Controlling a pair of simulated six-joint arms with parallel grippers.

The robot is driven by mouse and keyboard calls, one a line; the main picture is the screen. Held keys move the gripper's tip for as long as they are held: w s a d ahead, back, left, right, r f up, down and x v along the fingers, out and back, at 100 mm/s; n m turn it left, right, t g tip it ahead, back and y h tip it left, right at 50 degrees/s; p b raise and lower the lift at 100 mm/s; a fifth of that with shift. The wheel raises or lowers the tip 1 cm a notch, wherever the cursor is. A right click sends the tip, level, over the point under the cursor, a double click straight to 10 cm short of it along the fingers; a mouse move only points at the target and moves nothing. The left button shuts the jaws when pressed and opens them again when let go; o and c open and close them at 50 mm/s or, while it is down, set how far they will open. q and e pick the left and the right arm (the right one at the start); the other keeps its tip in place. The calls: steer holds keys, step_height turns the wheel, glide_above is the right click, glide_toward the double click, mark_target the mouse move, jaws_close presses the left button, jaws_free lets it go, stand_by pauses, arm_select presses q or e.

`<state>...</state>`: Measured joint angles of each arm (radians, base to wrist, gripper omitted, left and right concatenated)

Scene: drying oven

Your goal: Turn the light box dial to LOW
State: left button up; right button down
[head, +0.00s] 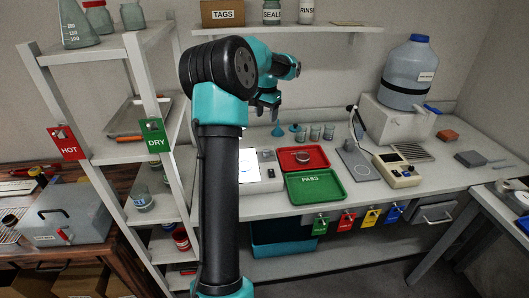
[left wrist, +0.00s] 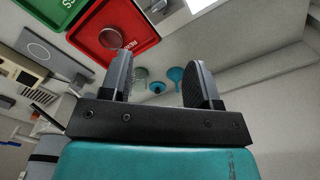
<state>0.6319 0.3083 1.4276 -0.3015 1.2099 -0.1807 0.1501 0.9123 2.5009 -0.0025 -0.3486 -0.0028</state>
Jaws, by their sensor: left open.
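The light box (head: 262,185) is a pale box with a bright white panel, on the bench left of the red and green trays. My left arm hides part of it in the head view. A small control area (head: 270,172) shows at its right side, too small to read the dial's setting. My left gripper (head: 268,108) is above the back of the bench, behind and above the light box, apart from it. In the left wrist view its two fingers (left wrist: 161,80) are spread with nothing between them. A bright white corner, likely the light box panel, shows at the top edge there.
The red tray (head: 284,164) and green PASS tray (head: 330,196) lie right of the light box. Teal funnels (head: 278,129) and glass beakers (head: 315,133) stand behind. A shelf rack (head: 108,160) stands at left; a wall shelf (head: 330,29) hangs above.

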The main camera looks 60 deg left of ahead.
mark_target(267, 151)
arm_select(q)
steer(key=shift+f, duration=0.15)
step_height(267, 151, down, 17)
steer(key=shift+f, duration=0.1)
stand_by(0.7)
steer(key=shift+c, duration=0.2)
steer(key=c, duration=0.9)
